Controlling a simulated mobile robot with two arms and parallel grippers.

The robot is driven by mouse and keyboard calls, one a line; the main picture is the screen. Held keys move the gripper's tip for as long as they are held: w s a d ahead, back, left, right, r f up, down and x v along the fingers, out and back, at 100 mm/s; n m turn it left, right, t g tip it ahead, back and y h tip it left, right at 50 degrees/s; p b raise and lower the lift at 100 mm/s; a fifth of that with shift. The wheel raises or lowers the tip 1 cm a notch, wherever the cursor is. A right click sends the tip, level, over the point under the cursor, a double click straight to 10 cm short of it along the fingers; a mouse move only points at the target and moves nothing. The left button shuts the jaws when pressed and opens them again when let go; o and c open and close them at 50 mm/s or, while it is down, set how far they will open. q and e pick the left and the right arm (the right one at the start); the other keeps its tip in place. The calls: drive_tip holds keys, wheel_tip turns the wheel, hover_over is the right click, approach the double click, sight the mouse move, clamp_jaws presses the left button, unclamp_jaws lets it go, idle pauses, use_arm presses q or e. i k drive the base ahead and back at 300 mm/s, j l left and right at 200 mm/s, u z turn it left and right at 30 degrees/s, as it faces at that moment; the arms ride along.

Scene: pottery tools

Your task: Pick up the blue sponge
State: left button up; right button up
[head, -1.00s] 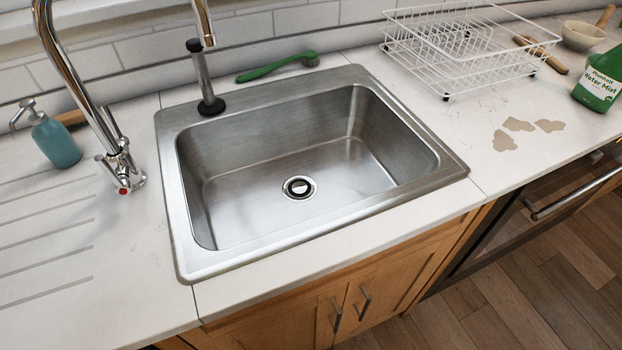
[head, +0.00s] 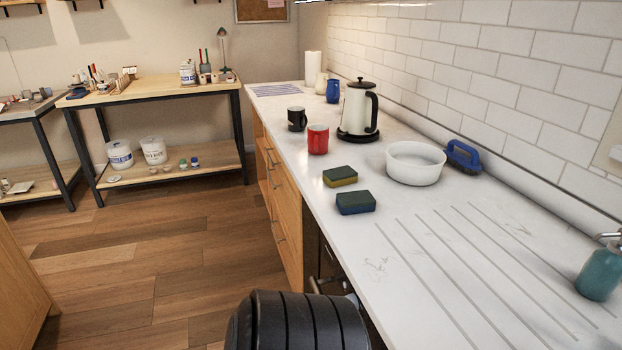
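The blue sponge (head: 355,207) lies flat on the white counter, near its front edge. It has blue sides and a dark green top. A yellow sponge (head: 340,181) with a dark green top lies just behind it, a small gap apart. Neither of my grippers is in view. A dark rounded part of my own body shows at the bottom middle of the head view.
A red mug (head: 318,139), a black mug (head: 297,119), a kettle (head: 357,112), a white bowl (head: 415,173) and a blue brush (head: 463,157) stand farther along the counter (head: 430,260). A teal soap bottle (head: 600,272) is at right. The wooden floor (head: 170,260) at left is clear.

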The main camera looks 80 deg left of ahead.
sight(356, 201)
drive_tip(key=u, duration=2.25)
drive_tip(key=j+z, duration=0.15)
drive_tip(key=z, duration=0.25)
drive_tip(key=i+j+z, duration=0.1)
drive_tip(key=z, duration=0.35)
drive_tip(key=j+z, duration=0.2)
drive_tip(key=z, duration=0.2)
drive_tip(key=j+z, duration=0.15)
drive_tip(key=z, duration=0.25)
